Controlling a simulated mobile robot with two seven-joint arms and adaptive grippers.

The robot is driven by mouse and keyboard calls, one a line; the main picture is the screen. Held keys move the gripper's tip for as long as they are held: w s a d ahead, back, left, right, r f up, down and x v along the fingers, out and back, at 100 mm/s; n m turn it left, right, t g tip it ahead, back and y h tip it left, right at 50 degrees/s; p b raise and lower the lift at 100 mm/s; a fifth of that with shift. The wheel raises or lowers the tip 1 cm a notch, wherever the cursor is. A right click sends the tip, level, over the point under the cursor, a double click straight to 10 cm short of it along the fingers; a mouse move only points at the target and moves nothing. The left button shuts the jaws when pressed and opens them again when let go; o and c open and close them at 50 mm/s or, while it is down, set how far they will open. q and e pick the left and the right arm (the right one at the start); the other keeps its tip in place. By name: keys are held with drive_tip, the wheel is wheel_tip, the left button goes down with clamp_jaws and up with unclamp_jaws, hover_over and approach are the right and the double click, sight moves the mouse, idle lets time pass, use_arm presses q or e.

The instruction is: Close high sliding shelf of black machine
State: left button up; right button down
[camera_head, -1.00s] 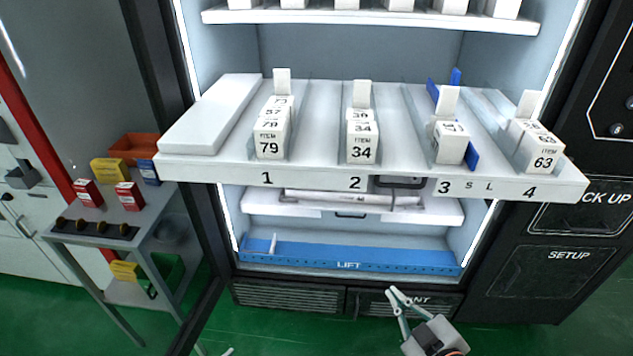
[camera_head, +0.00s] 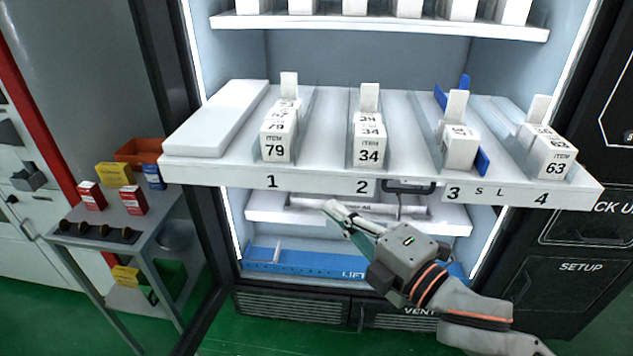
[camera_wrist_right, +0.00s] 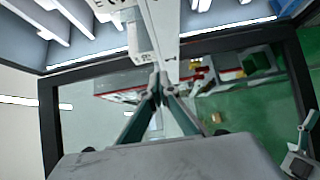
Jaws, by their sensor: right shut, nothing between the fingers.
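The black machine (camera_head: 165,75) stands open. Its high sliding shelf (camera_head: 400,188), white with lanes numbered 1 to 4, sticks out toward me in the head view. White item boxes stand in its lanes, such as box 79 (camera_head: 275,150) and box 34 (camera_head: 369,154). A dark handle (camera_head: 408,187) sits on the shelf's front edge between 2 and 3. My right gripper (camera_head: 333,208) is shut and empty, just below and in front of the shelf's front edge, left of the handle. It also shows shut in the right wrist view (camera_wrist_right: 160,78).
A lower white shelf (camera_head: 262,210) and the blue lift tray (camera_head: 290,260) lie inside the machine below. An upper shelf (camera_head: 375,26) is above. A small table (camera_head: 95,258) with coloured boxes stands at the left. Green floor is clear in front.

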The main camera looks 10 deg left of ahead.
sight(304, 173)
drive_tip(key=x, duration=0.2)
drive_tip(key=w+d+x, duration=0.1)
drive_tip(key=x, duration=0.5)
drive_tip(key=shift+w+d, duration=0.1)
drive_tip(key=shift+w, duration=0.85)
drive_tip(key=shift+w, duration=0.1)
